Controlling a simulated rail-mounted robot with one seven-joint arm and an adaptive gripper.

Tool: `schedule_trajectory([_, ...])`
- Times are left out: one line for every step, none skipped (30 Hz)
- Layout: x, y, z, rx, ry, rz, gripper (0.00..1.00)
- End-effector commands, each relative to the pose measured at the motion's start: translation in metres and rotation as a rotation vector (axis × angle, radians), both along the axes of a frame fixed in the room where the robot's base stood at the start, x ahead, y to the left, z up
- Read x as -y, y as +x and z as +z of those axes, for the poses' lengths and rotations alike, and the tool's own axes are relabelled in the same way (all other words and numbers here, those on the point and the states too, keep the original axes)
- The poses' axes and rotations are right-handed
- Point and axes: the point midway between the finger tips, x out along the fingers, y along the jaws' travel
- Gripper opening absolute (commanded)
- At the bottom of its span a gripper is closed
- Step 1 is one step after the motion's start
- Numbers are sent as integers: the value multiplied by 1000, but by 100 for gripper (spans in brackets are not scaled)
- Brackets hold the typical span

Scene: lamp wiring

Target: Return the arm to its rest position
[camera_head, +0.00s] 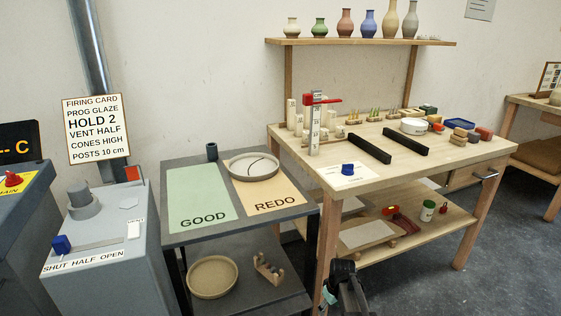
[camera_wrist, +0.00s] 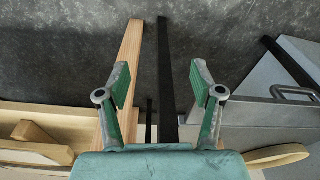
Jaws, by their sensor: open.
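My gripper (camera_wrist: 160,84) fills the lower part of the wrist view. Its two green-padded fingers stand wide apart with nothing between them. Beyond the fingers the wrist view shows dark grey floor (camera_wrist: 215,30), a pale wooden leg and a dark metal leg. In the head view, a dark part of my arm shows at the bottom edge, in front of the gap between the grey table and the wooden bench. The fingers cannot be made out clearly there.
The wooden bench (camera_head: 471,152) carries two black bars, a red-topped post gauge (camera_head: 315,125) and small pots. The grey table holds GOOD (camera_head: 203,200) and REDO mats, with a cracked dish (camera_head: 254,168) mostly on REDO. A grey control box (camera_head: 100,281) stands left.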

Motion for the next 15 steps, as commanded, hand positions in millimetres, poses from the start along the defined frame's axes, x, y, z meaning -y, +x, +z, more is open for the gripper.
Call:
schedule_trajectory([-1,-20,-17,-39,-1,-13,66])
schedule_trajectory([-2,-29,-24,-62,-3,-25,66])
schedule_trajectory([-3,-44,-35,-97,-6,-39,66])
schedule_trajectory([-3,-57,-44,-126,-9,-51,66])
schedule_trajectory([-4,-69,-52,-155,-12,-62,66])
schedule_trajectory([-5,-88,-64,-198,-17,-82,66])
schedule_trajectory([-5,-104,-74,-232,-22,-97,66])
schedule_trajectory([-6,-121,-83,-270,-28,-113,66])
schedule_trajectory([-6,-144,-95,-320,-39,-134,66])
schedule_trajectory([-7,-162,-104,-359,-48,-152,66])
schedule_trajectory([-7,-179,-111,-399,-58,-170,66])
schedule_trajectory([-7,-203,-121,-450,-74,-193,66])
schedule_trajectory([-7,-221,-127,-490,-85,-210,66])
schedule_trajectory([-6,-239,-133,-528,-99,-229,66])
schedule_trajectory([-6,-263,-140,-577,-118,-251,66])
